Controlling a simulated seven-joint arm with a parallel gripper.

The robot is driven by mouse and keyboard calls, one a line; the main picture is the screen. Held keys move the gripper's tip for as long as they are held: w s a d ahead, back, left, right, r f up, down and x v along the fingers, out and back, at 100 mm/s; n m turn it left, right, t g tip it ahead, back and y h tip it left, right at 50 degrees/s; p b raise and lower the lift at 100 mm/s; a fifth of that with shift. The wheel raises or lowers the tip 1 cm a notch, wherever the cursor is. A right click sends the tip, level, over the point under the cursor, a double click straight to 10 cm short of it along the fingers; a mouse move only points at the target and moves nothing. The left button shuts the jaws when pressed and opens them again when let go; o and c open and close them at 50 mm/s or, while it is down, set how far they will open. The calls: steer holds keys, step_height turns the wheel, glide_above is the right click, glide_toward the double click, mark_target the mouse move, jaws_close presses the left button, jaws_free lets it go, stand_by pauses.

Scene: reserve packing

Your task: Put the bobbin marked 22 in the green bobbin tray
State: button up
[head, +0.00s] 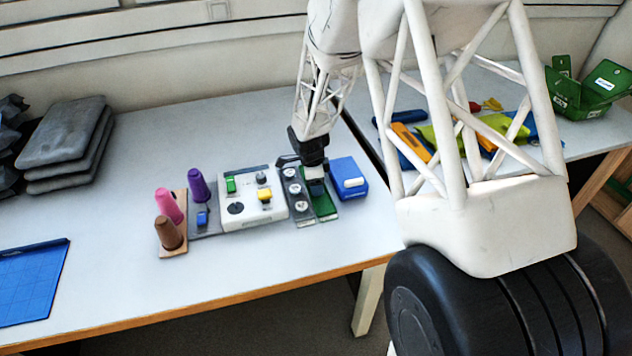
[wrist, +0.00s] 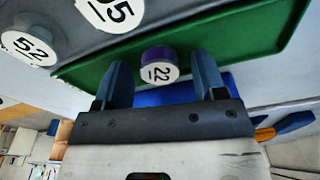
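The bobbin marked 22 (wrist: 158,56) has a purple body and a white label. In the wrist view it is over the green bobbin tray (wrist: 240,40) and appears to stand in it. My gripper (wrist: 160,80) has its two fingers spread on either side of the bobbin, with a visible gap at each side. In the head view my gripper (head: 315,184) is low over the green tray (head: 326,208), and it hides the bobbin there.
A grey holder (head: 303,221) with several white-labelled bobbins stands left of the green tray; one bobbin (wrist: 30,48) reads 52. A blue box (head: 348,179) is close on the right. A control panel (head: 252,213) and coloured cones (head: 168,205) stand further left.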

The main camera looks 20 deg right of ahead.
steer(key=shift+r, duration=0.1)
step_height(320, 180, up, 12)
steer(key=a, duration=0.1)
steer(key=shift+w+a, duration=0.15)
steer(key=shift+a, duration=0.05)
stand_by(0.7)
stand_by(0.5)
steer(key=s+a+r+n+t, duration=0.1)
steer(key=s+r+n, duration=0.9)
steer(key=s+r, duration=0.7)
steer(key=s+r+n+t, duration=0.1)
steer(key=s+n, duration=0.4)
steer(key=s, duration=0.5)
steer(key=s+a+r+n+y, duration=0.1)
steer(key=s+n, duration=0.4)
steer(key=s, duration=0.6)
steer(key=shift+a+r+t, duration=0.25)
steer(key=shift+r+t, duration=0.15)
steer(key=shift+r, duration=0.3)
